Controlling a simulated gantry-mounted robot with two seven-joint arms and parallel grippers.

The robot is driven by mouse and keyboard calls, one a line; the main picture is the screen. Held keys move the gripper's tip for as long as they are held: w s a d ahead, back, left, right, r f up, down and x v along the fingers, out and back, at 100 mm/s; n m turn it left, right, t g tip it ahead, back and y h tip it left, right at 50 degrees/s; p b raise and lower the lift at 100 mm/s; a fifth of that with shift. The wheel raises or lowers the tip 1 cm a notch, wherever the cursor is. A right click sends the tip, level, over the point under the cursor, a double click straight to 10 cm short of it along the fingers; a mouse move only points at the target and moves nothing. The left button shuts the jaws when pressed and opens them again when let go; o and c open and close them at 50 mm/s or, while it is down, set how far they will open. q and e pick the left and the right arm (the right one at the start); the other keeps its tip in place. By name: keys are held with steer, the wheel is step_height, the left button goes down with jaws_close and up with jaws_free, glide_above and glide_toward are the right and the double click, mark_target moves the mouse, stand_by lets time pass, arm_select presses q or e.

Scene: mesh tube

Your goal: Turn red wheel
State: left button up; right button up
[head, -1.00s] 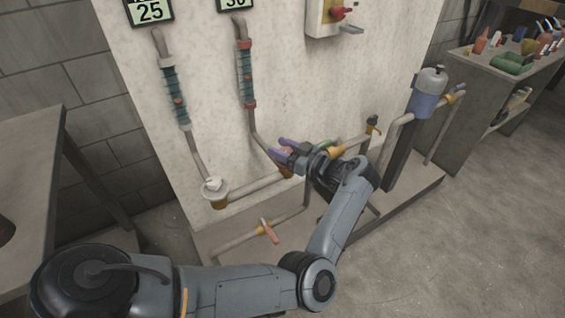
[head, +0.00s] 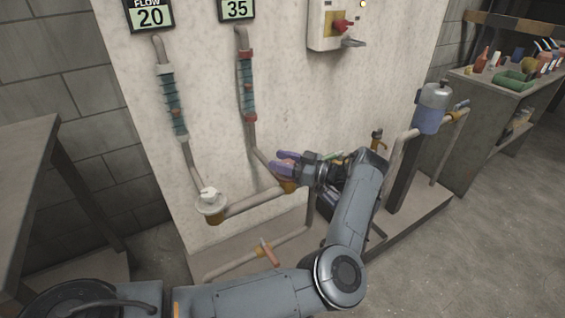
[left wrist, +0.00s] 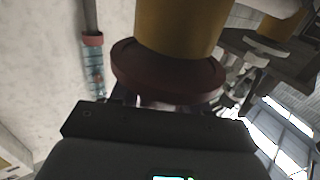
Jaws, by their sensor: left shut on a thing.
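The dark red wheel (left wrist: 165,75) shows large in the left wrist view, below a yellow fitting (left wrist: 180,28). My left gripper (head: 277,162), with purple fingertips, is shut on the wheel at the pipe in front of the white panel. The gripper mostly hides the wheel in the head view, and its fingers are hard to make out in the left wrist view. The left display (head: 150,16) reads FLOW 20 and the right display (head: 237,9) reads 35. My right gripper is not in view.
Two ribbed tubes, left (head: 172,103) and right (head: 248,88), run down the white panel (head: 300,90). A white-capped fitting (head: 210,205) is left of the gripper. An orange-handled valve (head: 267,250) sits low. A blue-grey canister (head: 430,108) stands right.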

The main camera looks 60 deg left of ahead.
arm_select(q)
steer(key=o, duration=1)
steer(key=shift+a, duration=0.1)
steer(key=shift+w+d, duration=0.1)
steer(key=shift+d, duration=0.1)
steer(key=shift+p+v, duration=0.65)
steer(key=shift+v, duration=4.55)
